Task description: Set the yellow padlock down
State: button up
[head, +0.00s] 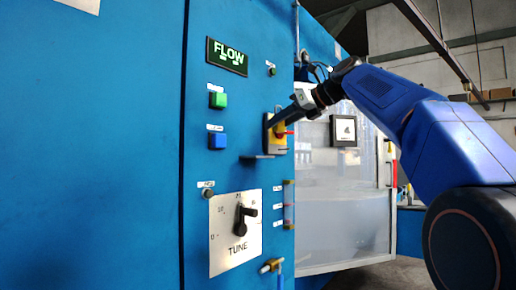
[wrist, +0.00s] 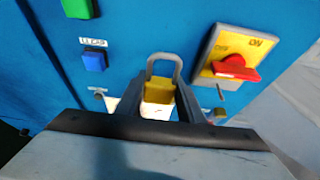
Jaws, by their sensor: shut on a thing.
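The yellow padlock (wrist: 158,92) is between my gripper's fingers in the wrist view, its grey shackle (wrist: 165,62) pointing up and away from me. My gripper (wrist: 159,104) is shut on its body. In the head view my gripper (head: 270,124) reaches in from the right to the blue cabinet front, in front of the yellow switch plate. I cannot make out the padlock apart from the plate there. Whether the padlock touches anything besides the fingers cannot be told.
The yellow switch plate (wrist: 222,48) with a red handle (wrist: 235,68) is just right of the padlock. A small dark ledge (head: 258,157) sticks out below my gripper. Green (head: 218,100) and blue (head: 217,140) buttons and a TUNE knob (head: 241,220) are to the left.

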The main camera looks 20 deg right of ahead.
jog(key=w+a, duration=0.1)
jog(key=w, duration=0.1)
jog(key=w+a, duration=0.3)
jog(key=w, duration=0.1)
jog(key=shift+a, duration=0.2)
jog(key=shift+w+f, duration=0.15)
jog(key=shift+f, duration=3.05)
jog(key=shift+w+a+f, duration=0.1)
jog(key=shift+a+f, duration=0.05)
jog(key=shift+f, duration=0.15)
jog(key=o, duration=1.1)
jog(key=shift+f, duration=0.15)
